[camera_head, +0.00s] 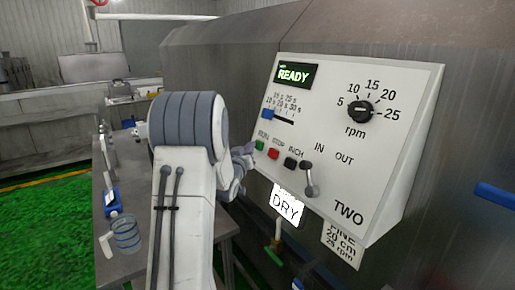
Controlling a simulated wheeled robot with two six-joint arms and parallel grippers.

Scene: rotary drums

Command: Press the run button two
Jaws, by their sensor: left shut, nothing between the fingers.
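The control panel marked TWO (350,190) is a pale sloped box with a lit green READY display (293,75). In its lower left is a row of three small buttons: the green run button (260,145), the red stop button (273,153) and the black inch button (290,163). My left gripper (248,154) is shut and empty at the panel's left edge, just left of and below the green button. My arm partly hides the gripper. I cannot tell whether the fingertips touch the button. My right gripper is out of view.
The panel also has a blue slider (268,113), a black rpm knob (360,112) and a grey IN/OUT lever (309,180). A DRY tag (286,207) hangs below. Left stands a metal table (130,265) with a clear beaker (126,235) and a blue device (112,203).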

